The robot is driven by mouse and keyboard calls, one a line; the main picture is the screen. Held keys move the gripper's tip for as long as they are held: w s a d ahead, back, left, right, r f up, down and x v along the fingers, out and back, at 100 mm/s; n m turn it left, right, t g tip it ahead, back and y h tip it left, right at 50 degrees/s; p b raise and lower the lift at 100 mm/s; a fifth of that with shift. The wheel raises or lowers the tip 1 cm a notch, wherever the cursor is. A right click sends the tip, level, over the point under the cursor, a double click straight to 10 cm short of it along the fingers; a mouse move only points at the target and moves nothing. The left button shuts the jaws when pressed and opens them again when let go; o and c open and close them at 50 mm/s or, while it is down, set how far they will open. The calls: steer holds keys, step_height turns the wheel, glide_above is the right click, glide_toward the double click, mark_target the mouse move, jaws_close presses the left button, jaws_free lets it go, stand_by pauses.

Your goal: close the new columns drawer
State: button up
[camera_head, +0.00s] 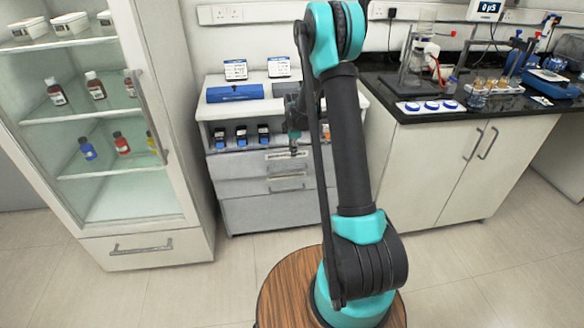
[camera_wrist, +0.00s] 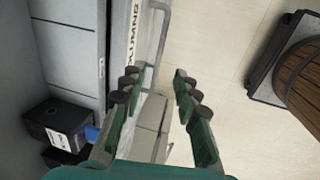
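The drawer unit (camera_head: 240,188) stands at the middle left in the head view, below a shelf with small dark boxes. Its upper drawer front carries a pale label and a bar handle. My gripper (camera_head: 293,150) hangs in front of this upper drawer and hides part of it. In the wrist view, turned sideways, a drawer front with a partly hidden label ending in "LUMNS" (camera_wrist: 132,22) and its bar handle (camera_wrist: 161,45) lie beyond my fingertips. My gripper (camera_wrist: 155,82) is open, with nothing between its fingers. I cannot tell how far the drawer stands out, or whether a finger touches it.
A glass-fronted cabinet (camera_head: 165,120) stands close on the left. A black-topped bench (camera_head: 400,100) with lab gear is on the right. Labelled dark boxes (camera_wrist: 55,125) sit close to my gripper in the wrist view. The floor (camera_head: 480,265) at the right front is clear.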

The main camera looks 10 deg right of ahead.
mark_target(292, 171)
steer(key=f, duration=0.3)
steer(key=w+f, duration=0.1)
steer(key=f, duration=0.3)
steer(key=w+f, duration=0.1)
steer(key=f, duration=0.3)
steer(key=shift+w+f, duration=0.1)
steer(key=shift+f, duration=0.15)
jaws_close()
